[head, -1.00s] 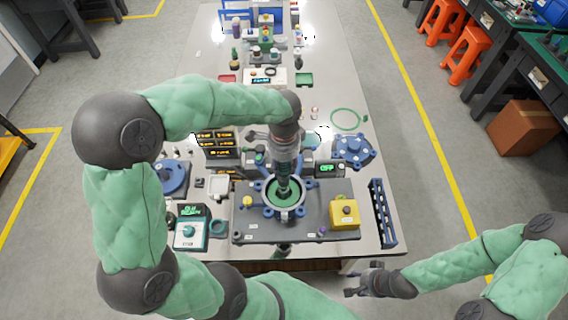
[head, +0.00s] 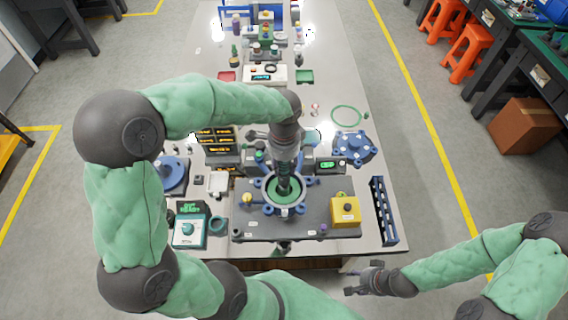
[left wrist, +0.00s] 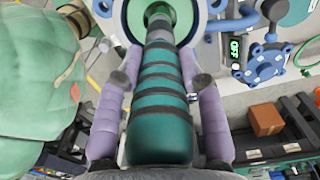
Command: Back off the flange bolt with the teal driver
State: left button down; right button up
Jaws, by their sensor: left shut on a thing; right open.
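My left gripper (head: 284,178) points down over the flange fixture, shut on the teal driver. The driver (left wrist: 160,125) has a teal handle with dark bands and lies between the lavender fingers of my left gripper (left wrist: 160,75) in the left wrist view. Its shaft points to the round flange ring (head: 262,203), a blue-rimmed ring with a green inside and lugs around it. The driver's tip and the flange bolt are hidden or too small to make out, so contact cannot be told. My right gripper (head: 362,281) is open and empty, off the table's front edge.
The dark base plate (head: 262,228) carries the ring and a yellow box (head: 345,210). A blue rack (head: 383,210) stands at the right, a blue flange cover (head: 354,147) behind it. A teal-fronted meter (head: 189,232) is at the left.

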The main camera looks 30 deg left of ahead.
pick_arm(q)
jog(key=shift+f+b, duration=0.6)
jog(key=shift+f, duration=0.35)
dwell(0.8)
jog(key=shift+s+f, duration=0.2)
jog(key=shift+f, duration=0.05)
dwell(1.1)
jog(key=shift+w+r+p, duration=0.1)
jog(key=shift+r+p, duration=0.45)
jog(key=shift+p, duration=0.45)
dwell(3.6)
